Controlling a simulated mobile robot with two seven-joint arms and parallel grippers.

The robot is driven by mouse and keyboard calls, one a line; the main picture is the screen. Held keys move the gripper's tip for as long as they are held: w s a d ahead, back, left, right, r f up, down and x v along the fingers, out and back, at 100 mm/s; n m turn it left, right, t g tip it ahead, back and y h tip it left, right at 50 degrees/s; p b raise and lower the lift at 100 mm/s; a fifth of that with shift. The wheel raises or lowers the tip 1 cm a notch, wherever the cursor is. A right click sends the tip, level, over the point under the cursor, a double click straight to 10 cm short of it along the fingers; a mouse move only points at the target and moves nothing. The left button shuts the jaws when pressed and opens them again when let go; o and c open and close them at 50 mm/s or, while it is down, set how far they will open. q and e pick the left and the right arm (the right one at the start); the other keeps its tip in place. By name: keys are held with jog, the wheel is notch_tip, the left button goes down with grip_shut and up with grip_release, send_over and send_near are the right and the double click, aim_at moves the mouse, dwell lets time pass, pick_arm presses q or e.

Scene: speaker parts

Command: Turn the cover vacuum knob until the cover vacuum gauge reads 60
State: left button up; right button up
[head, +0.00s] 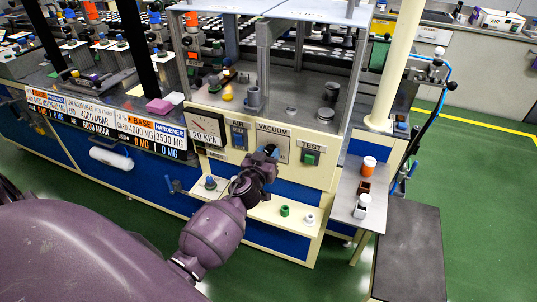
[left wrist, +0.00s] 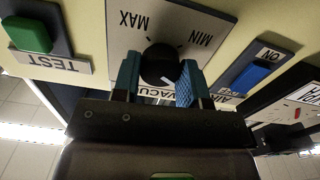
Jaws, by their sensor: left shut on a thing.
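The vacuum knob (left wrist: 160,62) is black and round, on a plate (left wrist: 205,18) marked MAX and MIN, with VACUUM lettering partly hidden below. My left gripper (left wrist: 160,78) has its two blue-padded fingers shut around the knob, one on each side. In the head view the left gripper (head: 268,152) is at the VACUUM plate (head: 277,140) and hides the knob. The vacuum gauge (head: 207,127) is a white dial left of the AIR switch, lettered 20 KPA; its exact needle reading is too small to tell. My right gripper is not in view.
The green TEST button (head: 309,158) and the blue AIR switch (head: 238,136) flank the knob closely. A shelf (head: 262,207) below holds small parts. Green floor is open at right.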

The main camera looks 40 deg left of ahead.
pick_arm(q)
jog(key=m, duration=0.5)
jog(key=shift+m, duration=0.3)
jog(key=m, duration=0.5)
jog(key=shift+f+b, duration=0.1)
jog(key=shift+b, duration=0.2)
jog(key=m, duration=0.5)
jog(key=shift+m, duration=2.6)
jog(key=o, duration=0.9)
jog(key=v, duration=1)
jog(key=shift+s+d, duration=0.25)
jog(key=shift+s, duration=0.1)
